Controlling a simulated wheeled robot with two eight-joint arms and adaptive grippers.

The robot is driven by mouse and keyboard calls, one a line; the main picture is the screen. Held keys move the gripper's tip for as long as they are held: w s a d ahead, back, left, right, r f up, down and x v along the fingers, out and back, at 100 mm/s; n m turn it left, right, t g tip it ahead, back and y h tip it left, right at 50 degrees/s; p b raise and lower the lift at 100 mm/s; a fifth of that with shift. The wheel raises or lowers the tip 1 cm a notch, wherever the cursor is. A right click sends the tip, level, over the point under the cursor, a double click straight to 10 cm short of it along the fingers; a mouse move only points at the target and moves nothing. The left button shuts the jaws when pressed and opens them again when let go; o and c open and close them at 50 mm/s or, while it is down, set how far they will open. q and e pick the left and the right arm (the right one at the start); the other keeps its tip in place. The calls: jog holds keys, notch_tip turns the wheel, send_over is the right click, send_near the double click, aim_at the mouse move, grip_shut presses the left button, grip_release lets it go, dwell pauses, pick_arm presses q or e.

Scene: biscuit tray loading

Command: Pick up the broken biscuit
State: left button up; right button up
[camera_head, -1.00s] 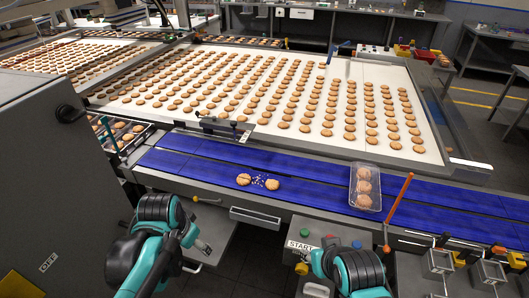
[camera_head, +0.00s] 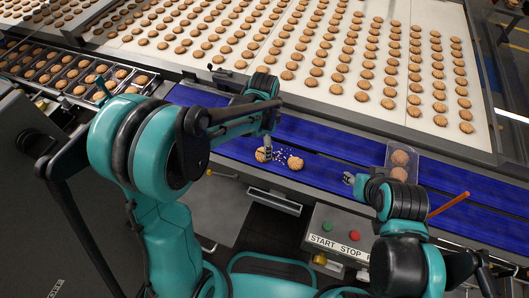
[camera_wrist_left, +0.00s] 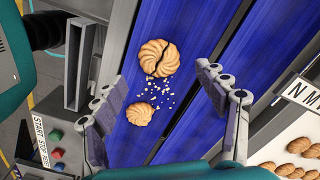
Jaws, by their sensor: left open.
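The broken biscuit (camera_head: 263,155) lies on the blue conveyor belt, with a second piece (camera_head: 295,163) to its right and crumbs between them. In the left wrist view a large cracked part (camera_wrist_left: 153,60) lies near the top, a smaller round piece (camera_wrist_left: 140,114) below it. My left gripper (camera_head: 268,148) hangs over the left piece and partly covers it. In the wrist view my left gripper (camera_wrist_left: 160,80) is open, its fingers on either side of the pieces, with nothing between them held. My right gripper (camera_head: 350,179) is near the belt's front edge; its jaw state is unclear.
A clear tray (camera_head: 416,178) with biscuits stands on the blue belt (camera_head: 335,172) to the right, near my right gripper. A START/STOP box (camera_head: 315,222) is in front. Rows of biscuits cover the white belt (camera_head: 345,110) behind.

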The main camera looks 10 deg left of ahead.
aim_at(259, 155)
pick_arm(q)
notch_tip(259, 155, down, 5)
jog(key=shift+r+b, duration=0.2)
jog(key=shift+b, duration=0.6)
jog(key=c, duration=0.8)
jog(key=shift+r, duration=0.15)
jog(key=shift+c, duration=0.2)
